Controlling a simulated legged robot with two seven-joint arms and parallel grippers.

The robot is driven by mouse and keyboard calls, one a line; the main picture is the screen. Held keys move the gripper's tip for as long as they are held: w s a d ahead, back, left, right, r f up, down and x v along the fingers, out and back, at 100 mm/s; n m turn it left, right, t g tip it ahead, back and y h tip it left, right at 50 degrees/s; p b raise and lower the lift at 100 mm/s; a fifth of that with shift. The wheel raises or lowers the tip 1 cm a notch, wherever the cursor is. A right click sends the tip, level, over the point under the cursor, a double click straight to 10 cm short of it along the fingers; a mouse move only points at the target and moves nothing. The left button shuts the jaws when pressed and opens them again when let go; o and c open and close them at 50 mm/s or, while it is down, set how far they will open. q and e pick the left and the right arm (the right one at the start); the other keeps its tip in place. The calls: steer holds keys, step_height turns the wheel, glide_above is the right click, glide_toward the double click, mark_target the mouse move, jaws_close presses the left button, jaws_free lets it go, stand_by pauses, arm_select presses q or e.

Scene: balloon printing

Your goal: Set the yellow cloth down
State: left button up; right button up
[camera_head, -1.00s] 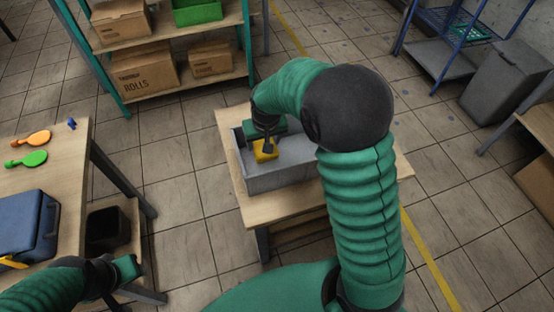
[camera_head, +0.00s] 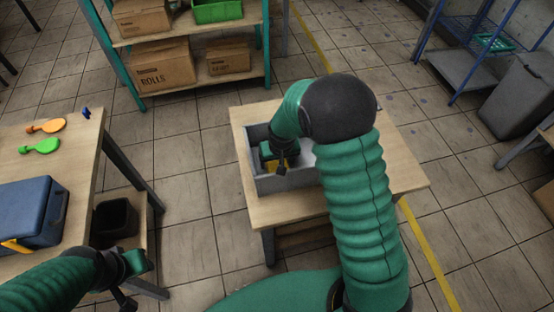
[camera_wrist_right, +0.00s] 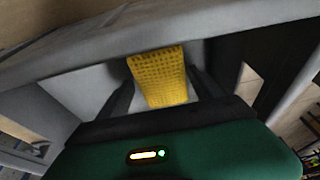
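The yellow cloth (camera_wrist_right: 160,80) has a waffle texture and lies inside the grey bin, between the two fingers of my right gripper (camera_wrist_right: 161,76). Grey bin surface shows beside the cloth on both sides, so the fingers look spread apart around it. In the head view only small yellow patches of the cloth (camera_head: 293,160) show, and my right gripper (camera_head: 281,165) is down in the bin, partly hidden by its own arm. My left gripper (camera_head: 130,280) is at the lower left, away from the cloth; its finger opening is unclear.
The grey bin (camera_head: 288,183) stands on a wooden table (camera_head: 390,180). A shelf with cartons (camera_head: 160,65) stands behind.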

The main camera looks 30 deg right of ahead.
steer(key=shift+o, duration=0.3)
steer(key=shift+d, duration=0.1)
steer(key=shift+r, duration=0.1)
steer(key=shift+r, duration=0.35)
steer(key=p+v, duration=0.2)
steer(key=v, duration=0.9)
steer(key=shift+r, duration=0.2)
steer(key=shift+s, duration=0.3)
